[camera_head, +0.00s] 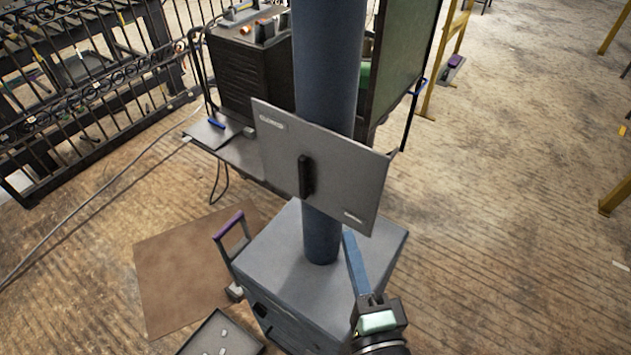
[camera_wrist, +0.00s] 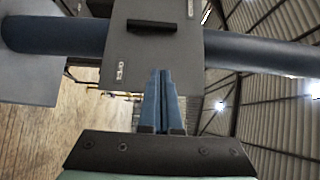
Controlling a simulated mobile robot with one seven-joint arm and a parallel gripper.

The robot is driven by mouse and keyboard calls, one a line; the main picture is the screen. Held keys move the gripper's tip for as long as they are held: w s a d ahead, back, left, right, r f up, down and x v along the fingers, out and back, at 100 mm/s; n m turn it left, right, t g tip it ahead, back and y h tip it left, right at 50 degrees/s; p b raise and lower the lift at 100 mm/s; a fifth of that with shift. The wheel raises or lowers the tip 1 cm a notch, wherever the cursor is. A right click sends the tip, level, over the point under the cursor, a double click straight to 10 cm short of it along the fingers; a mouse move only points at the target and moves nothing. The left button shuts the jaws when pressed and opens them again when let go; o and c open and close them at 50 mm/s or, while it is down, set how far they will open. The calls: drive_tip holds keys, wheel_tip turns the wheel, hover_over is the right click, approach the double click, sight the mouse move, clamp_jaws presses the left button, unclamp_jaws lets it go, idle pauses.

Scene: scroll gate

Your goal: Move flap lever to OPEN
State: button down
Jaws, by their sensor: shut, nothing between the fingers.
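A grey flap plate (camera_head: 345,172) is mounted on a blue-grey post (camera_head: 328,60). One label (camera_head: 272,122) at its upper left seems to read CLOSED; another (camera_head: 352,215) at its lower right seems to read OPEN. A black lever (camera_head: 306,177) stands near upright at the plate's middle. In the wrist view the lever (camera_wrist: 152,25) is above my gripper (camera_wrist: 161,72), beyond its tips. My gripper, shut and empty, also shows in the head view (camera_head: 348,234), at the plate's lower right edge by the OPEN label. I cannot tell whether it touches the plate.
The post rises from a grey box (camera_head: 280,262). A purple-handled frame (camera_head: 230,238) and a tray (camera_head: 222,338) are left of the box. A dark cabinet (camera_head: 250,80) and green board (camera_head: 408,60) stand behind. The floor at the right is mostly clear.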

drive_tip(key=p, duration=0.4)
approach(304, 178)
drive_tip(key=w+d, duration=0.2)
drive_tip(key=w, duration=0.1)
drive_tip(key=w+d+r, duration=0.1)
drive_tip(key=w, duration=0.1)
drive_tip(key=shift+d, duration=0.25)
drive_tip(key=shift+w+a+p, duration=0.45)
drive_tip(key=shift+w+a, duration=0.3)
drive_tip(key=shift+a, duration=0.25)
drive_tip(key=shift+w+a+f, duration=0.1)
drive_tip(key=shift+w+a, duration=0.3)
drive_tip(key=shift+a, duration=0.2)
